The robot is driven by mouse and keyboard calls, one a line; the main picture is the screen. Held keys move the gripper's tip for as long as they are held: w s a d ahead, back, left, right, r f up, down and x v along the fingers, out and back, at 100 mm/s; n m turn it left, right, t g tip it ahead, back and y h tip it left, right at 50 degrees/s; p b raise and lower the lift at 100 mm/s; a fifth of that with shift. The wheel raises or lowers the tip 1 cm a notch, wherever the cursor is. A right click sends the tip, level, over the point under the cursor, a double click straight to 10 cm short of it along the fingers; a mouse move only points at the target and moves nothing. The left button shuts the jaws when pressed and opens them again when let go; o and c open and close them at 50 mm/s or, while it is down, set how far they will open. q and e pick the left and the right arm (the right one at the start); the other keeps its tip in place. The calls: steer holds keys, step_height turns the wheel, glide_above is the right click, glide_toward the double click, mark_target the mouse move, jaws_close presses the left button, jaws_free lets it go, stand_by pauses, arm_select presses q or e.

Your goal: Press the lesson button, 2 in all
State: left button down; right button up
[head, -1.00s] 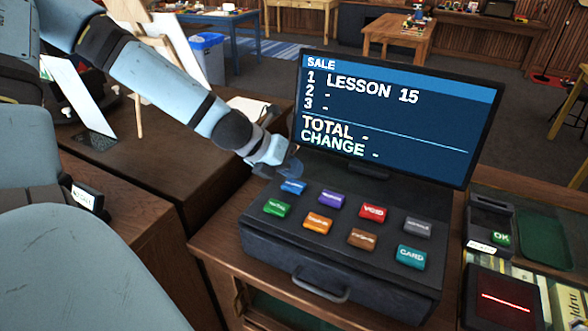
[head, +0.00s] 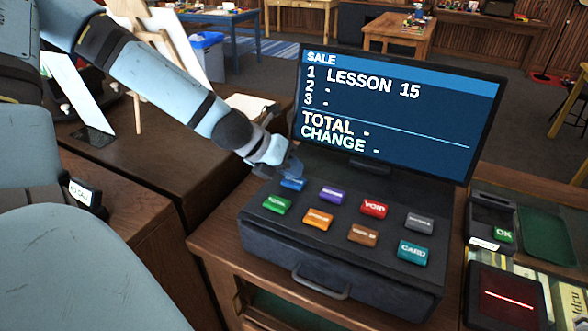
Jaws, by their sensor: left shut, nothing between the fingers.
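The cash register (head: 370,285) stands on a wooden counter, with two rows of coloured buttons on its sloped top. A blue button (head: 292,184) is at the far left of the back row; its label is too small to read, so I cannot tell if it is the lesson button. My left gripper (head: 292,167) is shut, just above and behind the blue button; whether it touches it is unclear. The register screen (head: 395,110) reads SALE, line 1 LESSON 15, lines 2 and 3 dashes, TOTAL and CHANGE dashes. My right gripper is not in view.
Close neighbours are green (head: 277,204), purple (head: 331,195) and orange (head: 318,219) buttons. A red VOID button (head: 373,208) and teal CARD button (head: 413,252) lie further right. A card reader (head: 490,222) and a scanner (head: 503,298) stand right of the register.

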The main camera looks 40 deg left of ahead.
arm_select(q)
steer(key=shift+f, duration=0.3)
steer(key=shift+r, duration=0.15)
stand_by(0.4)
steer(key=shift+r+p, duration=0.45)
steer(key=shift+r, duration=0.3)
steer(key=shift+r+p, duration=2)
steer(key=shift+r, duration=0.5)
